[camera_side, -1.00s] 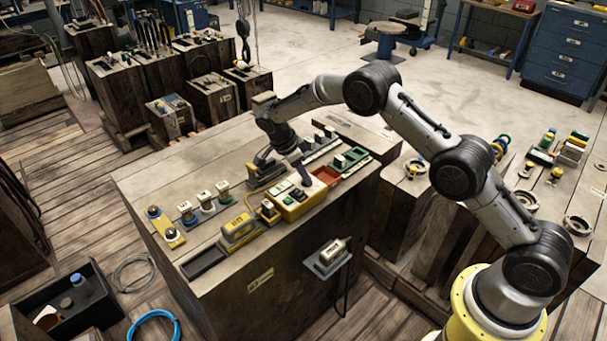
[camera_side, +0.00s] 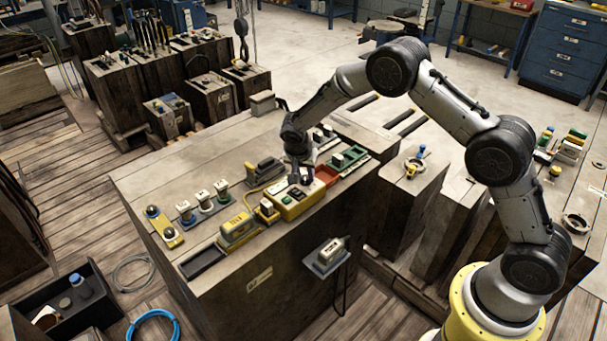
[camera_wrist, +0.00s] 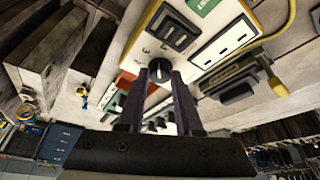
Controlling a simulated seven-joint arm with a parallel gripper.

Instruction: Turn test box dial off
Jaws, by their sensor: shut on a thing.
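The yellow test box (camera_side: 288,208) sits on the near part of the wooden bench block. In the wrist view its pale panel (camera_wrist: 150,35) carries a round dark dial (camera_wrist: 159,70) with small marks around it. My gripper (camera_side: 303,183) points down at the right end of the box. In the wrist view my gripper (camera_wrist: 160,74) has its two fingers closed on opposite sides of the dial. Part of the dial is hidden by the fingers, and I cannot read its setting. A black rocker switch (camera_wrist: 181,38) and a green panel also show on the box.
A red tray (camera_side: 327,174) lies right of the box, with a green tray (camera_side: 349,160) beyond. A dark-handled device (camera_side: 264,169) stands behind, with a yellow cable. A yellow meter (camera_side: 238,230) is at the left. A small grey unit (camera_side: 328,256) hangs on the block's front.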

